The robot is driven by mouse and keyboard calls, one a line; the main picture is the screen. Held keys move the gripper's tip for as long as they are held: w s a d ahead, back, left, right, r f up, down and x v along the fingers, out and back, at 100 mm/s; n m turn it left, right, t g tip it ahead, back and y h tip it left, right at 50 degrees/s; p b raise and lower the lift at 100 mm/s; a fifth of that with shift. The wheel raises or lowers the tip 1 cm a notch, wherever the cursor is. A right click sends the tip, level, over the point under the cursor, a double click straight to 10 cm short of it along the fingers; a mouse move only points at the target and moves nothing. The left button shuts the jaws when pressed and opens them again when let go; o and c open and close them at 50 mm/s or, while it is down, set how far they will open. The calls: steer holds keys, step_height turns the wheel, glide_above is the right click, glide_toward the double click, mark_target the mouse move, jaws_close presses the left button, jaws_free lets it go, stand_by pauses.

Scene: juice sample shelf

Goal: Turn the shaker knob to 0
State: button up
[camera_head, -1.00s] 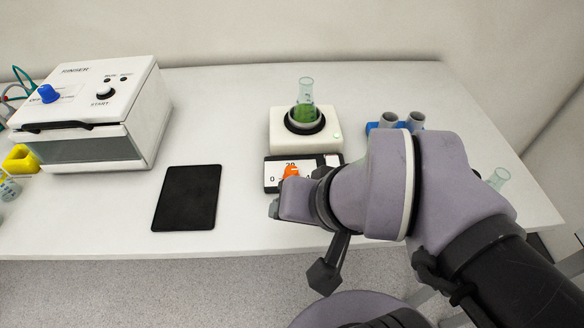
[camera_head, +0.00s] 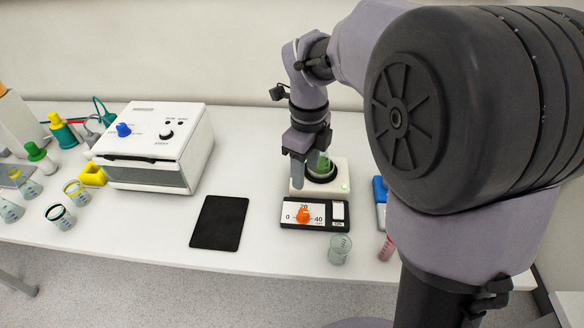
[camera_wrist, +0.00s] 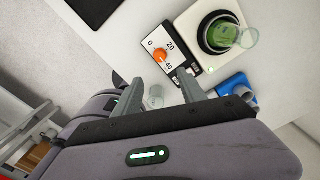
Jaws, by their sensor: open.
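The shaker (camera_head: 341,176) is a white block with a black and white control panel (camera_head: 327,224) in front. An orange knob (camera_head: 303,216) sits on the panel's dial, which is marked 0, 20 and 40. In the wrist view the knob (camera_wrist: 160,55) lies beyond the fingertips; I cannot tell surely which mark it points to. A glass vessel of green liquid (camera_wrist: 222,36) stands in the shaker's round holder. My gripper (camera_wrist: 158,84) is open and empty, its fingers apart and not touching the knob.
A clear beaker (camera_head: 340,249) stands in front of the panel. A blue rack (camera_head: 380,190) is right of the shaker. A black pad (camera_head: 219,223) and a white rinser box (camera_head: 158,146) are to the left. Several flasks stand at far left.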

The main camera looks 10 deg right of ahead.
mark_target(303, 212)
step_height(303, 212, down, 16)
steer(key=b, duration=0.5)
steer(key=shift+r, duration=0.15)
jaws_close()
